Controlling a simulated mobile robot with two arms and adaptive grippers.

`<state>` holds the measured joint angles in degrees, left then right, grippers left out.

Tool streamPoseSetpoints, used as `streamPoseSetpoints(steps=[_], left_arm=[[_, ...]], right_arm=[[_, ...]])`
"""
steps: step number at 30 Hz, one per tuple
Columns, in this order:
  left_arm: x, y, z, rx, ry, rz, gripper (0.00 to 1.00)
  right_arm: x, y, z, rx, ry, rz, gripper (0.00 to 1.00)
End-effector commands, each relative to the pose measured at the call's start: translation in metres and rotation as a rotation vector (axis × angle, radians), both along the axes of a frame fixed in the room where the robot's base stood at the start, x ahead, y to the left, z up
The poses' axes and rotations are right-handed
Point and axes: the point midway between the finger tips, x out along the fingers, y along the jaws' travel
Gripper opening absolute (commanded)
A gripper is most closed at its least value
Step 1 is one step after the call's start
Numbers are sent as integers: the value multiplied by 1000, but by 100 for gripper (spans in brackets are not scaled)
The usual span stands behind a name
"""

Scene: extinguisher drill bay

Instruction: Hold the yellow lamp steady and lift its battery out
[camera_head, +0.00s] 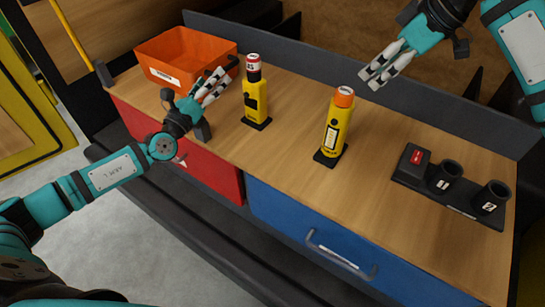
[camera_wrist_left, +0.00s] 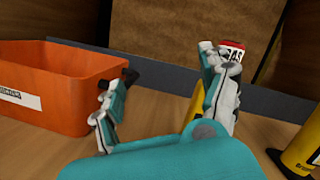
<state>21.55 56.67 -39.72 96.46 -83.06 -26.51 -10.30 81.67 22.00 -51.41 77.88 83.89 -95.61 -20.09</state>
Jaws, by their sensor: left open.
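The yellow lamp (camera_head: 256,101) stands upright on a small black base on the wooden bench. A red and white battery (camera_head: 253,62) sticks up from its black collar. In the left wrist view the battery (camera_wrist_left: 233,46) shows behind the right finger, which hides most of the lamp (camera_wrist_left: 192,107). My left gripper (camera_head: 222,82) is open and empty, just left of the lamp and apart from it. My right gripper (camera_head: 370,81) hangs above the bench's back edge, right of the lamp, its fingers seemingly apart with nothing between them.
A yellow cylinder with an orange top (camera_head: 337,128) stands right of the lamp. An orange bin (camera_head: 200,78) is at the back left. A black holder (camera_head: 405,178) with a red item and two cups stands at the right. A low dark wall (camera_head: 300,62) runs behind the bench.

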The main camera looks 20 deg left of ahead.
Motion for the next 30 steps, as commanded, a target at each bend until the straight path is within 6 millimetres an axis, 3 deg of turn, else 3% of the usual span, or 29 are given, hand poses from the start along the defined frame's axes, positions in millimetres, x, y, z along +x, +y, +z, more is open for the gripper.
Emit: streamPoseSetpoints(steps=[1,6,12,16,20,30], left_arm=[[-11,-29,-7,68,3,-66,78],[-55,-114,-34,284,-6,-275,78],[-111,-180,-59,465,-36,-462,78],[-134,-201,-68,529,-55,-530,78],[-142,-211,-71,553,-66,-557,78],[-107,-249,-71,551,-68,-558,78]], right_arm=[[0,0,0,0,0,0,38],[0,0,0,0,0,0,38],[0,0,0,0,0,0,38],[0,0,0,0,0,0,38],[0,0,0,0,0,0,38],[0,0,0,0,0,0,38]])
